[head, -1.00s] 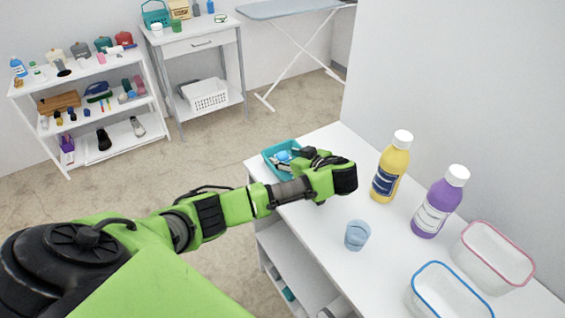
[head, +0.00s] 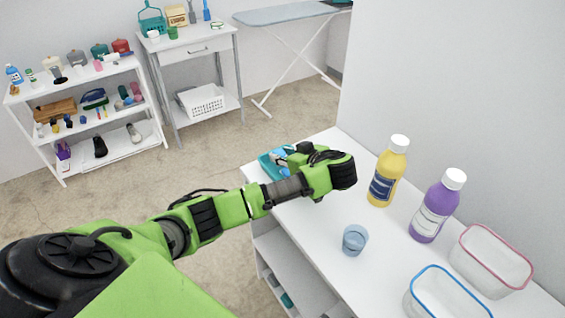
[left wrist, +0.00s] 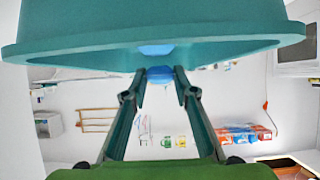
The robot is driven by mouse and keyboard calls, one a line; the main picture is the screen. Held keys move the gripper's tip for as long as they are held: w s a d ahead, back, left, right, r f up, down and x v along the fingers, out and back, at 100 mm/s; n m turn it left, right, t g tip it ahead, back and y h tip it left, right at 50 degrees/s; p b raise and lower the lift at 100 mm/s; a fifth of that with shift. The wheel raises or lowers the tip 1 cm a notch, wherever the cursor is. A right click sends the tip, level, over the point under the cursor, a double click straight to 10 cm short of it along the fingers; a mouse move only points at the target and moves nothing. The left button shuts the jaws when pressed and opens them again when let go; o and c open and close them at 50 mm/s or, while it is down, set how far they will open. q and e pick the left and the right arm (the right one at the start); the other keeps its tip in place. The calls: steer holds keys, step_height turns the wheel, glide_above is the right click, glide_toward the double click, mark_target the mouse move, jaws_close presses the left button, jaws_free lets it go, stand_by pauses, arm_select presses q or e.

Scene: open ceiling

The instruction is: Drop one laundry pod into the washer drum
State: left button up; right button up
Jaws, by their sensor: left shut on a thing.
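My left gripper (head: 282,160) reaches over the white counter to the teal tub (head: 264,163) at its far end. In the left wrist view the fingers (left wrist: 160,77) are shut on a small blue laundry pod (left wrist: 160,72) held between the tips. The teal tub's rim (left wrist: 60,48) fills the top of that view, close to the fingertips. Another patch of lighter blue shows against the tub. My gripper and forearm hide part of the tub in the head view. I do not see the washer drum, and my right gripper is not in view.
On the counter (head: 310,230) stand a yellow bottle (head: 386,175), a purple bottle (head: 434,210), a blue cup (head: 354,240) and two clear containers, blue-rimmed (head: 445,300) and pink-rimmed (head: 490,262). A stocked shelf (head: 85,110) and an ironing board (head: 290,13) stand beyond open floor.

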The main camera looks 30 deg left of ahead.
arm_select(q)
step_height(320, 180, up, 7)
stand_by(0.4)
